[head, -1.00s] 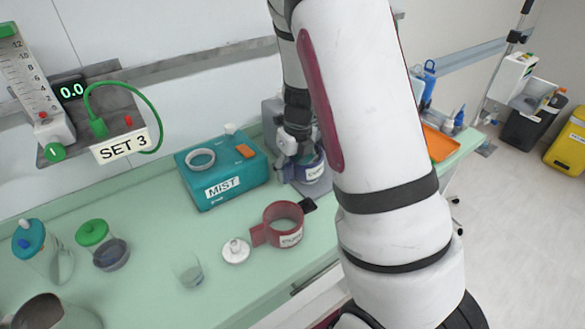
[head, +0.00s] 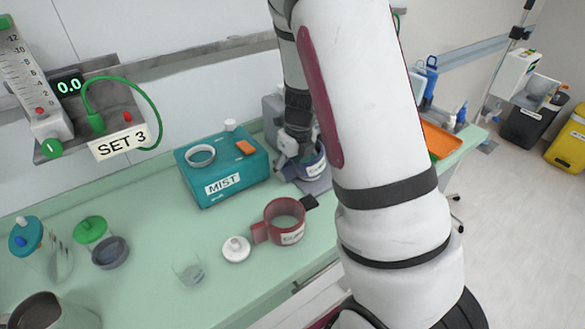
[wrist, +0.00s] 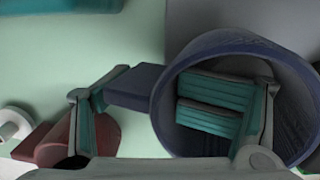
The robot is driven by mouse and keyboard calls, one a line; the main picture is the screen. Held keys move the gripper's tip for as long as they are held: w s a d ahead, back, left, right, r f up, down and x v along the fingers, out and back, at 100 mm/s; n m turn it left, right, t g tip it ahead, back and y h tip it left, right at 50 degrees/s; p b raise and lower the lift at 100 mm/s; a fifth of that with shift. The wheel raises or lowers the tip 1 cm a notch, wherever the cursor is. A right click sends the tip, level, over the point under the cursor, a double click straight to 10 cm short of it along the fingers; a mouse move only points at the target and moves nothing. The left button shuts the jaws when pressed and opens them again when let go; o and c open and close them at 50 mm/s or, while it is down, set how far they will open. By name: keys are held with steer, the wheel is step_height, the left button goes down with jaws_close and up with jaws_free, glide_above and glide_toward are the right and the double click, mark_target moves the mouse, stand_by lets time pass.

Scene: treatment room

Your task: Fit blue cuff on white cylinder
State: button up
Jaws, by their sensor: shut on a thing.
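The blue cuff (head: 312,169), a ring with a white label, is at my gripper (head: 293,150) beside the grey stand. In the wrist view the cuff (wrist: 163,125) shows as a wide open ring with a dark blue tab (wrist: 133,88) pointing left. My gripper (wrist: 170,122) is shut on the cuff; one finger is left of the ring and teal ridged pads show within its opening. I cannot tell whether the cuff touches the grey base below. I cannot make out a white cylinder; my arm hides part of the stand.
A teal MIST box (head: 225,178) stands left of the cuff. A red cuff (head: 284,222) and a white knobbed disc (head: 236,249) lie in front. An orange tray (head: 440,140) is right.

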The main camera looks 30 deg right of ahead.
mark_target(293, 160)
steer(key=shift+s+d+f+b, duration=0.15)
steer(key=shift+s+f, duration=0.1)
steer(key=shift+f, duration=0.15)
steer(key=shift+s+d+f+b, duration=0.1)
steer(key=shift+s+f+b, duration=0.1)
steer(key=shift+f, duration=0.2)
jaws_close()
steer(key=o, duration=2.3)
jaws_free()
steer(key=shift+w+d, duration=0.1)
steer(key=shift+w, duration=0.05)
steer(key=shift+r, duration=0.1)
steer(key=shift+a+r, duration=0.2)
steer(key=shift+w+r+p, duration=0.15)
steer(key=shift+r+p, duration=2.55)
steer(key=shift+r, duration=0.65)
